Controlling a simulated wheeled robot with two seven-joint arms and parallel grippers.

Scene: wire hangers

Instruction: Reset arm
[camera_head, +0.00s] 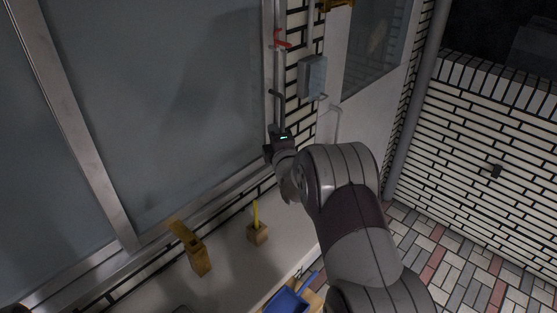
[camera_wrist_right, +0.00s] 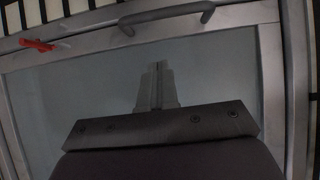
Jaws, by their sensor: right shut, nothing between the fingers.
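My right gripper (camera_head: 279,138) is at the end of the right arm, in front of the frame of a large grey window panel in the head view. In the right wrist view its two fingers (camera_wrist_right: 157,78) are together with nothing between them. Past the fingertips in that view is a grey bar handle (camera_wrist_right: 168,16) on the panel frame; the gripper is apart from it. My left gripper is not in view.
A red piece (camera_head: 281,42) is on the frame; it also shows in the wrist view (camera_wrist_right: 38,45). A grey box (camera_head: 312,76) is on the wall. Below are a wooden block (camera_head: 199,260), a yellow-handled block (camera_head: 257,232) and a blue dustpan-like item (camera_head: 286,300). Tiled floor lies right.

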